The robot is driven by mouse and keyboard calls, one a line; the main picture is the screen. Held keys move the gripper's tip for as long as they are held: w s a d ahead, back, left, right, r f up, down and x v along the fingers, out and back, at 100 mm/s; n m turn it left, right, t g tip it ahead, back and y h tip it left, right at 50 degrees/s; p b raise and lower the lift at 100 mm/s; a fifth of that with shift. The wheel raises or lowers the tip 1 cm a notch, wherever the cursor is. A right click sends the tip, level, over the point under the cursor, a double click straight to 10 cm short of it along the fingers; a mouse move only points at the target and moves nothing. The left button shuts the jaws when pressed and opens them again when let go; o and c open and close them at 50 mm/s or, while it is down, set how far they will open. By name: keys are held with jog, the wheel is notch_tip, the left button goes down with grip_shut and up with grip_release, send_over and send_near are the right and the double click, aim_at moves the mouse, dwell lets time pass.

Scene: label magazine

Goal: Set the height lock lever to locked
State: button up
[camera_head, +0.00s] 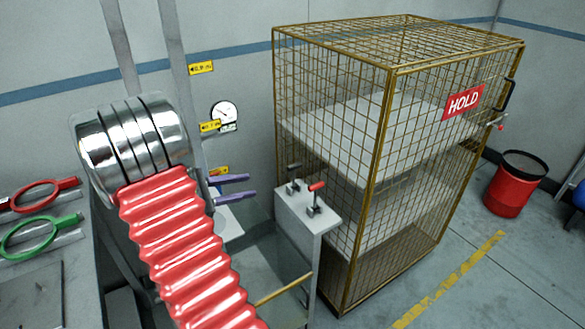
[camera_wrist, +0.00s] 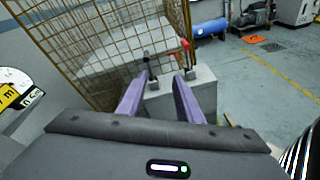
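Two small levers stand on top of a grey box (camera_head: 325,222) beside the wire cage. One lever has a red handle (camera_head: 317,187), the other a black handle (camera_head: 294,168). I cannot tell from any marking which is the height lock lever. In the wrist view the red handle (camera_wrist: 185,44) tilts up to the right and the black one (camera_wrist: 146,54) is left of it. My gripper (camera_head: 252,186) has two purple fingers, apart and empty, left of the box. In the wrist view my gripper (camera_wrist: 160,77) points toward the levers, without visible contact.
A gold wire cage (camera_head: 390,140) with a red HOLD sign (camera_head: 462,102) stands right behind the box. A wall gauge (camera_head: 224,115) is at the left. A bench at far left holds a green ring-handled tool (camera_head: 30,236). A red bin (camera_head: 514,185) stands right; the floor there is mostly clear.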

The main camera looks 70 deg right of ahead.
jog(key=n+g+h, duration=0.1)
jog(key=n+h, duration=0.1)
send_near(294, 167)
jog(key=w+a, duration=0.2)
jog(key=w, duration=0.1)
jog(key=shift+s+d+f, duration=0.1)
jog(key=shift+f, duration=0.4)
jog(key=x, duration=1.4)
jog(key=shift+r, duration=0.25)
jog(key=shift+c, duration=0.6)
grip_shut()
